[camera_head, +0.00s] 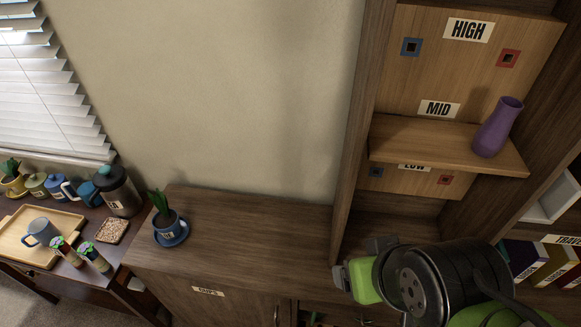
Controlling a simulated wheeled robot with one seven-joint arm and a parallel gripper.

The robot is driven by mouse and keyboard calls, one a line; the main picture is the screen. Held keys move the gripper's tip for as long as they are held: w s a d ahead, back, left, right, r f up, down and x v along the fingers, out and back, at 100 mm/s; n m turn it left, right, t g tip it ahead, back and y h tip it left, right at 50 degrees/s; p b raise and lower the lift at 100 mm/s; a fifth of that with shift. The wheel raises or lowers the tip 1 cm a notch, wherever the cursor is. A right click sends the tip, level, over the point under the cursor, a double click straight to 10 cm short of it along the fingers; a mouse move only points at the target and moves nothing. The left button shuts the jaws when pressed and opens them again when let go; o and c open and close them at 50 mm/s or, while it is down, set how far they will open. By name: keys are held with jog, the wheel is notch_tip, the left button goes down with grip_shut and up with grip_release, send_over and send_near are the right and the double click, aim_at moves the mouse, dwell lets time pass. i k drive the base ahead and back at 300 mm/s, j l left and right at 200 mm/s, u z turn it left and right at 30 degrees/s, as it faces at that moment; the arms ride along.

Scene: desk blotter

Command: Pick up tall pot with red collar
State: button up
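A tall, slim pot with a red collar (64,252) and green on top stands on the low table at the left, at the front right of the wooden tray. A similar tall pot with a bluish collar (96,260) stands just to its right. My gripper (382,245) is at the lower middle right, in front of the shelf unit, far to the right of both pots. Only a small dark part of it shows beside my green and black arm. Its fingers are mostly hidden, so I cannot tell whether it is open or shut.
A wooden tray (25,222) holds a blue-grey mug (41,232). A potted plant on a blue saucer (172,238) stands on the cabinet. A dark canister (118,192) and several mugs line the back of the low table. A purple vase (496,128) stands on the MID shelf.

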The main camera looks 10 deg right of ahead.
aim_at(62, 248)
jog(key=u, duration=1.85)
